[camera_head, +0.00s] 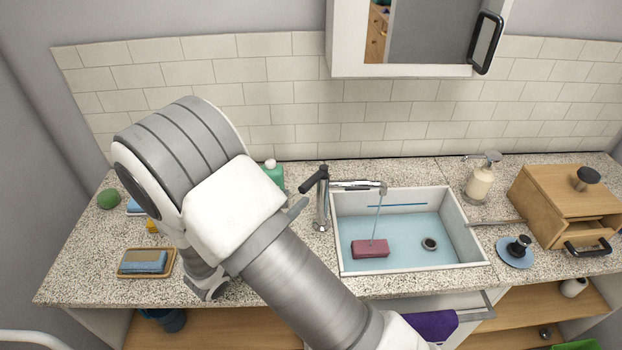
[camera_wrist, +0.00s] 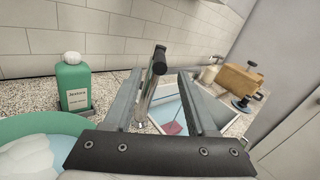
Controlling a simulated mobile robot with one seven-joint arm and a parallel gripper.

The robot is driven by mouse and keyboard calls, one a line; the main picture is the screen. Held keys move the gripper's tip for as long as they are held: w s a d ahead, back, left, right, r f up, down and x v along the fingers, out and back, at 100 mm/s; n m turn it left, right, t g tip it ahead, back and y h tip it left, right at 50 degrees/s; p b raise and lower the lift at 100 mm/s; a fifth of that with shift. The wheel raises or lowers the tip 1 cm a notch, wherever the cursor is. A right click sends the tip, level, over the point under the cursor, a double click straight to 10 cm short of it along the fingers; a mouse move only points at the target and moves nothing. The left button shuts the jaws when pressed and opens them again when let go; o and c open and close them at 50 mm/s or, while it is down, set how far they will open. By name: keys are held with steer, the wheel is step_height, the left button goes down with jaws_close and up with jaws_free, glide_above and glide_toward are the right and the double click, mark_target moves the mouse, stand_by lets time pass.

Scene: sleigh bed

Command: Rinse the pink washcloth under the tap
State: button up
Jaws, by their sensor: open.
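The pink washcloth (camera_head: 370,249) lies folded in the left part of the light-blue sink basin (camera_head: 409,266). A thin stream of water runs from the tap (camera_head: 322,207) down onto it. The cloth also shows in the wrist view (camera_wrist: 172,128), partly hidden by a finger. The tap's black handle (camera_head: 313,180) is raised toward the left. My gripper (camera_wrist: 160,78) is open and empty, with the tap and its handle (camera_wrist: 160,58) appearing between its two fingers. In the head view, my arm hides most of the gripper; a grey finger shows just left of the tap.
A green bottle (camera_wrist: 73,84) stands left of the tap, near a teal bowl (camera_wrist: 62,124). A tray (camera_head: 170,272) holds a blue sponge at left.

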mark_target(321, 173)
steer(key=p+x, duration=0.1)
steer(key=x, duration=0.7)
steer(key=shift+w, duration=0.1)
steer(key=shift+c, duration=0.2)
jaws_close()
stand_by(1.0)
